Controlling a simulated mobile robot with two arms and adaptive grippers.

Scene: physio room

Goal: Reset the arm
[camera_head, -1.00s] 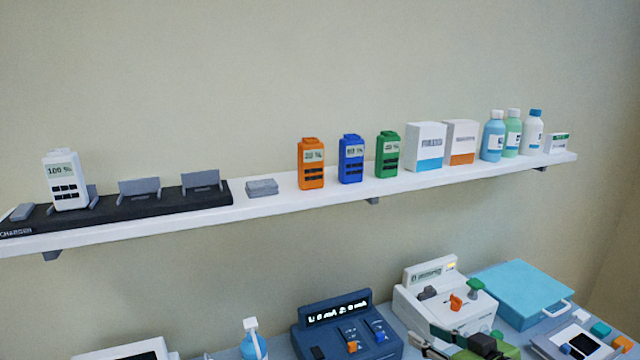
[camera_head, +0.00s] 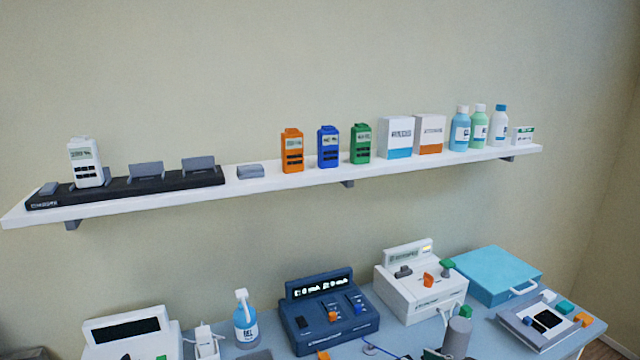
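A grey cylindrical part with dark pieces beside it stands at the bottom edge, right of centre, in front of the white console; it appears to belong to my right arm. The dark pieces, likely my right gripper (camera_head: 436,354), are cut off by the frame, so its fingers cannot be made out. My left arm and gripper are out of view.
A white wall shelf (camera_head: 290,184) carries a black charger (camera_head: 130,189) with a white unit (camera_head: 86,163), orange, blue and green units, boxes and bottles. Below, the table holds a dark blue console (camera_head: 325,312), white console (camera_head: 410,285), spray bottle (camera_head: 245,325) and blue case (camera_head: 495,275).

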